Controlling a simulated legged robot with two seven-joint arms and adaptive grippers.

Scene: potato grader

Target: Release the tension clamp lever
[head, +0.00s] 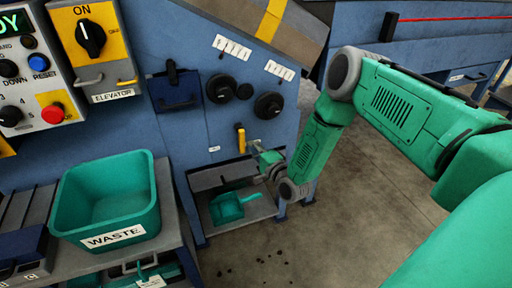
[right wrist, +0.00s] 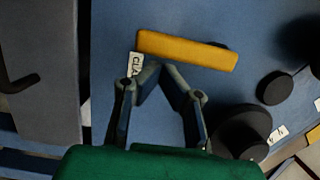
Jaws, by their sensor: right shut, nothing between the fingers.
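The tension clamp lever is a yellow bar (head: 240,139) on the blue machine panel, upright in the head view, with a small white label left of its lower end. In the right wrist view the yellow lever (right wrist: 187,50) lies across the top middle, just beyond my fingertips. The label (right wrist: 135,65), partly hidden by a finger, is beside its left end. My right gripper (head: 257,146) is shut and empty, close to the lever's lower end; in the right wrist view its fingertips (right wrist: 158,70) meet below the lever. I cannot tell whether they touch it. My left gripper is not in view.
Black knobs (head: 268,105) sit on the panel above and right of the lever. A teal scoop (head: 228,207) lies in the recess below. A teal waste bin (head: 107,200) stands at left. Bare concrete floor (head: 350,200) is open at right.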

